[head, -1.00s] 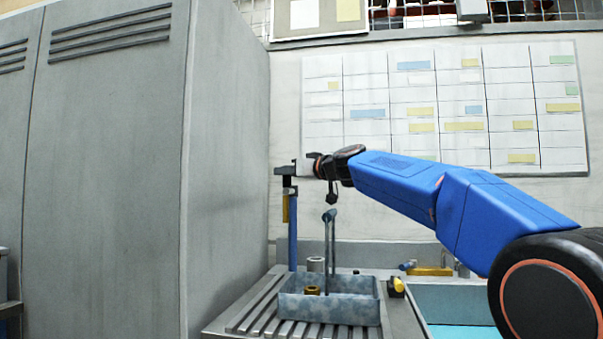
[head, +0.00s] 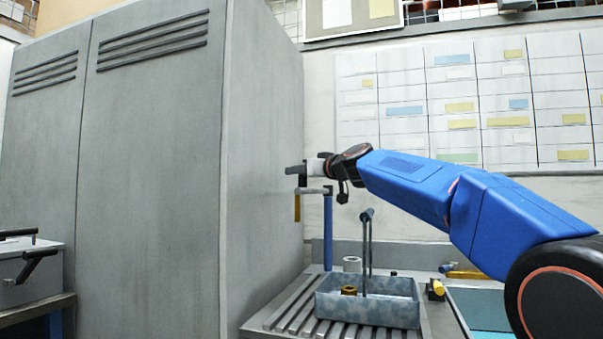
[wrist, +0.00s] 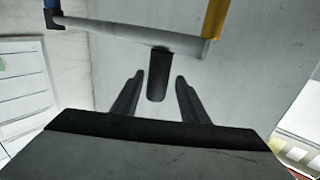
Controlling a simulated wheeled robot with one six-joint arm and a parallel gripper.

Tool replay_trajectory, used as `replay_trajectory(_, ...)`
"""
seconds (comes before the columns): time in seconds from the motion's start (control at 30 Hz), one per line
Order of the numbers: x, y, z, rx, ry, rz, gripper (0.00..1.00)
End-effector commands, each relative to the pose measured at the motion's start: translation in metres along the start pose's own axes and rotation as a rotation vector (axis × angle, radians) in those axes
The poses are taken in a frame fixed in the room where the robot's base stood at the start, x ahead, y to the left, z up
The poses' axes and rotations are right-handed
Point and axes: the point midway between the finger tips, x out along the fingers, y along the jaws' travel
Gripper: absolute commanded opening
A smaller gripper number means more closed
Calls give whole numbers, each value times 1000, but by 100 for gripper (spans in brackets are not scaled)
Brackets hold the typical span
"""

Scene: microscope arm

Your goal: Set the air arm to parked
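The air arm is a blue upright post (head: 328,235) with a pale horizontal bar (head: 313,190) on top and a yellow piece (head: 297,208) hanging from the bar's left end. In the wrist view the bar (wrist: 130,35) crosses the top, between the blue post (wrist: 52,8) and the yellow piece (wrist: 217,20). A dark peg (wrist: 157,72) juts from the bar toward me. My gripper (head: 294,170) is just above the bar's left end. In the wrist view its fingers (wrist: 159,84) stand open on both sides of the peg, with gaps showing. No parked mark can be made out.
A tall grey cabinet (head: 150,180) stands close left of the gripper. Below are a blue-grey tray (head: 368,312) on a slatted drainboard (head: 268,322) and a thin upright rod (head: 368,250). A grey box with a black handle (head: 30,270) is at far left.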

Motion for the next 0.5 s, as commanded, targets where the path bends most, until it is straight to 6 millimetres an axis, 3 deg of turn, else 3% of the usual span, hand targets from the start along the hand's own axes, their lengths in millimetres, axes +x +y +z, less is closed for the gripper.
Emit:
replay_trajectory(0.27,-8,0,-1,1,1,1,40)
replay_trajectory(0.5,-42,1,-1,-1,0,3,40)
